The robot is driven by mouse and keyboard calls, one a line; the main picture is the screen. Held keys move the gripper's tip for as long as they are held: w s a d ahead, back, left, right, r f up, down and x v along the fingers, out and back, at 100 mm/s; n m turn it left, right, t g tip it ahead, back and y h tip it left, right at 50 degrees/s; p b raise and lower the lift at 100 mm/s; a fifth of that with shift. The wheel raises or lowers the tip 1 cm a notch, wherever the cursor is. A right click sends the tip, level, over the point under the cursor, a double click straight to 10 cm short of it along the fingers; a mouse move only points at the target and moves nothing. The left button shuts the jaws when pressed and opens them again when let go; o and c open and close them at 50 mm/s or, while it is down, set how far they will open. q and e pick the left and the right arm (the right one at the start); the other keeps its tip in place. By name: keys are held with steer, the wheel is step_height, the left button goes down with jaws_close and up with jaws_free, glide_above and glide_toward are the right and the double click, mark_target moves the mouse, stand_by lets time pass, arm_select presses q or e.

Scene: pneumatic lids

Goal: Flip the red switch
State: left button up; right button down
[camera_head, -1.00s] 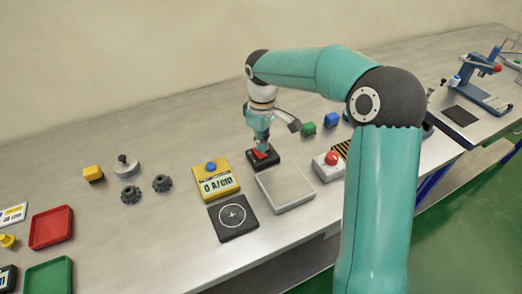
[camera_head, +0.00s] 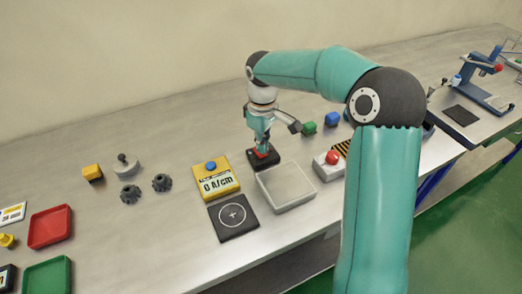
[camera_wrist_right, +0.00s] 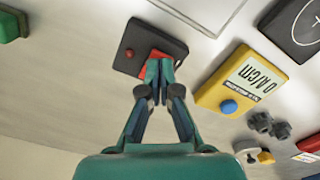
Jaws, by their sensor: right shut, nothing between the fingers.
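The red switch is a red rocker on a small black box (camera_head: 279,161) in the middle of the bench. In the right wrist view the black box (camera_wrist_right: 135,45) shows whole, and the red rocker (camera_wrist_right: 148,66) is partly hidden by my fingertips. My right gripper (camera_head: 262,147) points down at the switch. Its fingers (camera_wrist_right: 160,68) are shut together with nothing between them, at the rocker. Whether they touch it I cannot tell. My left gripper is not in view.
A grey square tray (camera_head: 312,198) sits just in front of the switch. A yellow meter (camera_head: 228,178) and a black pad (camera_head: 250,225) are left of it. A red-button box (camera_head: 326,171) stands to the right.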

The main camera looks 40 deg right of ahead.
steer(key=shift+f+b, duration=0.65)
steer(key=shift+f, duration=0.3)
steer(key=shift+r, duration=0.2)
steer(key=shift+r+p, duration=0.6)
steer(key=shift+p, duration=0.15)
step_height(320, 180, up, 6)
steer(key=p, duration=0.4)
steer(key=shift+f+p, duration=0.2)
steer(key=shift+p, duration=0.2)
